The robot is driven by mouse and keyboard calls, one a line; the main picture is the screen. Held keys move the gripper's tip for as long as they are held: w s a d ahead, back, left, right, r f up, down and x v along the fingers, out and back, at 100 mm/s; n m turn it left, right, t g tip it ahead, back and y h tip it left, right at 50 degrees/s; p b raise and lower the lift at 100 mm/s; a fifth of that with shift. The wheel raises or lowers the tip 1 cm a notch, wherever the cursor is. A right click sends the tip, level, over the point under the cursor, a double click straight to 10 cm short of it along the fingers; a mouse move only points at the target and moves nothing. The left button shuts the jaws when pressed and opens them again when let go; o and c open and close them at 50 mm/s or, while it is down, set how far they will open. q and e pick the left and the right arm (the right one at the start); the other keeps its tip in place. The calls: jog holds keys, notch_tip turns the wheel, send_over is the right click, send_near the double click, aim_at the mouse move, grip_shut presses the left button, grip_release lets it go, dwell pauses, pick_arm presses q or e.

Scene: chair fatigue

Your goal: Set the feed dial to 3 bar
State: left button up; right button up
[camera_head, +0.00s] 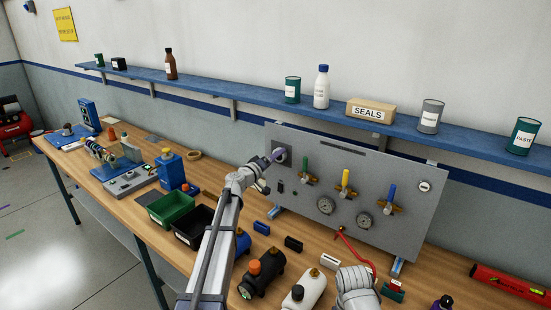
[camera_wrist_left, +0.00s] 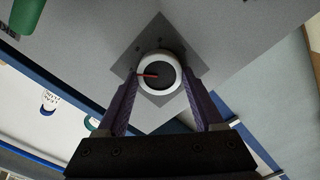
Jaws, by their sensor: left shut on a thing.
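The feed dial (camera_head: 281,154) is a round white-rimmed knob at the upper left of the grey panel (camera_head: 405,235). My left gripper (camera_head: 274,157) reaches it from the front, mostly hiding it in the head view. In the left wrist view the dial (camera_wrist_left: 159,86) has a dark centre, a white ring and a red pointer toward picture left. The purple fingers of my left gripper (camera_wrist_left: 160,78) are shut on the dial's rim, one on each side. Any scale numbers are too small to read. My right gripper does not show.
A red hose (camera_head: 362,253) hangs below. Bins (camera_head: 170,207) and cylinders (camera_head: 262,270) crowd the bench. A shelf (camera_head: 235,93) runs above.

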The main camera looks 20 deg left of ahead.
pick_arm(q)
jog(key=shift+f+n, duration=0.15)
jog(key=shift+n, duration=4.85)
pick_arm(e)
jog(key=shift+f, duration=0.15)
pick_arm(q)
jog(key=o, duration=1.4)
jog(key=v, duration=0.7)
jog(key=shift+s+a, duration=0.2)
jog(key=shift+s, duration=0.15)
